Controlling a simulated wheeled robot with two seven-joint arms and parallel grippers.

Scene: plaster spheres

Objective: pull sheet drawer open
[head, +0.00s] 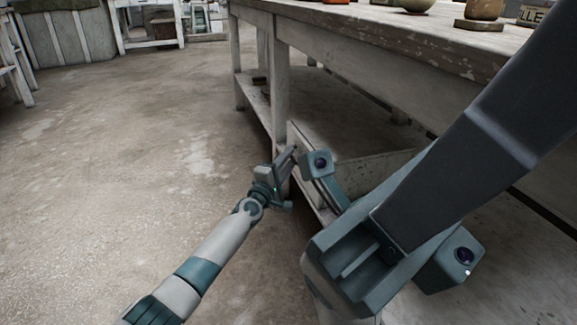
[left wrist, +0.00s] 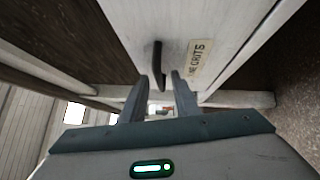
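A pale drawer front (left wrist: 185,25) with a label (left wrist: 199,62) ending in "GRITS" fills the upper middle of the left wrist view. A dark, slim upright handle (left wrist: 157,62) stands on it. My left gripper (left wrist: 158,92) has its two fingers apart, with the handle's lower end showing between their tips. Contact with the handle cannot be made out. In the head view my left gripper (head: 284,165) is low beside the bench, at the near end of a pale wooden drawer (head: 372,167). My right arm crosses the right side; its fingers cannot be made out.
A worn wooden bench (head: 390,40) with jars and pots on top runs along the right. Its leg (head: 281,90) stands just beyond my left gripper, and a low shelf (head: 255,97) runs beneath. The concrete floor (head: 130,140) to the left is clear.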

